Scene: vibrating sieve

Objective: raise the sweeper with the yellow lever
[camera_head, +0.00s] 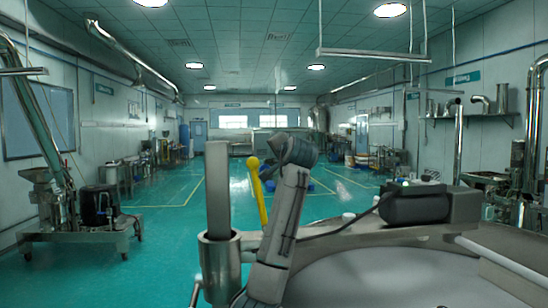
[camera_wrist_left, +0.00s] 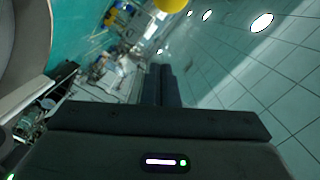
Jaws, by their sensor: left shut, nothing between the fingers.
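The yellow lever (camera_head: 262,203) stands almost upright, leaning slightly left, with a round knob at its top. The knob (camera_wrist_left: 172,4) also shows cut off at the top edge of the left wrist view. My left gripper (camera_head: 267,172) is just right of the lever's upper end in the head view, its arm rising from below. Its dark fingers (camera_wrist_left: 161,75) are together and empty in the left wrist view, with the knob beyond their tips. Whether they touch the lever I cannot tell. I cannot make out the sweeper for certain. My right gripper is not in view.
A grey post (camera_head: 217,185) in a steel socket (camera_head: 220,265) stands close left of the lever. The big round sieve's metal rim (camera_head: 350,237) lies to the right, bearing a dark motor-like box (camera_head: 415,204). A wheeled machine (camera_head: 75,215) stands far left. Green floor between is open.

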